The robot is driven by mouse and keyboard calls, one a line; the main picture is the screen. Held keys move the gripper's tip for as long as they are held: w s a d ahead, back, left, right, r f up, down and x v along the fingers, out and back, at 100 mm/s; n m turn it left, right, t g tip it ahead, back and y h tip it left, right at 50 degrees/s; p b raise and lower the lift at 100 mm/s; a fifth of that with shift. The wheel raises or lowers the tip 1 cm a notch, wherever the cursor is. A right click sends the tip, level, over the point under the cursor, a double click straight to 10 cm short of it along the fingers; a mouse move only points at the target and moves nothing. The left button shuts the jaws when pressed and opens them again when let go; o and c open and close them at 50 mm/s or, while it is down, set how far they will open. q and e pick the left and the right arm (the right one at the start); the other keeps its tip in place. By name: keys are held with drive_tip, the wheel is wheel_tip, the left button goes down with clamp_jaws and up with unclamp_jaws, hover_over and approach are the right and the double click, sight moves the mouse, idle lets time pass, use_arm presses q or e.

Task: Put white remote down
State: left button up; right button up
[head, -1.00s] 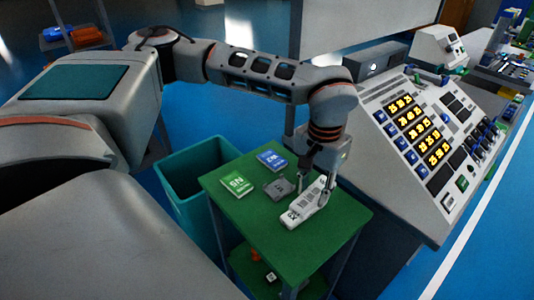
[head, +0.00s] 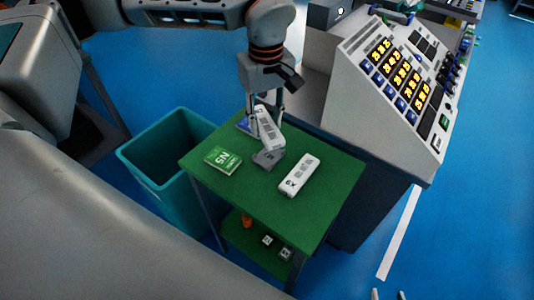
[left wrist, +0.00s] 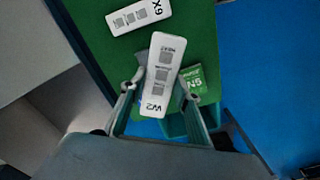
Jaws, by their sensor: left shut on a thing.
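My left gripper (head: 267,120) is shut on a white remote (head: 268,132), marked W2 in the left wrist view (left wrist: 163,70). The remote is tilted in the head view, over the back part of the green table top (head: 325,195). Whether its lower end touches the table or the small grey box cannot be told. A second white remote (head: 300,175), marked X9, lies on the table to the right; it also shows in the left wrist view (left wrist: 138,14). Only the fingertips of my right gripper (head: 388,295) show at the bottom edge, apart, with nothing between them.
A grey box (head: 268,158), a green box (head: 223,160) and a partly hidden blue box (head: 243,125) are on the table. A teal bin (head: 150,170) stands left. A button console (head: 395,85) stands behind right.

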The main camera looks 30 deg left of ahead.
sight(269, 155)
use_arm(q)
drive_tip(key=r+n, duration=0.2)
drive_tip(key=n, duration=0.3)
drive_tip(key=w+r+n, duration=0.1)
drive_tip(key=r+n, duration=0.1)
drive_tip(key=n, duration=0.4)
drive_tip(key=r+n, duration=0.2)
drive_tip(key=n, duration=0.3)
drive_tip(key=shift+w+p, duration=0.3)
drive_tip(key=shift+w, duration=0.1)
wheel_tip(269, 155, up, 2)
drive_tip(key=n, duration=0.7)
drive_tip(key=shift+w+r+n, duration=0.15)
drive_tip(key=shift+r+n, duration=0.05)
drive_tip(key=shift+n, duration=0.1)
wheel_tip(269, 155, down, 20)
drive_tip(key=shift+r, duration=0.1)
drive_tip(key=shift+f+b, duration=0.25)
drive_tip(key=shift+b, duration=0.05)
drive_tip(key=o, duration=1.1)
drive_tip(key=shift+o, duration=0.2)
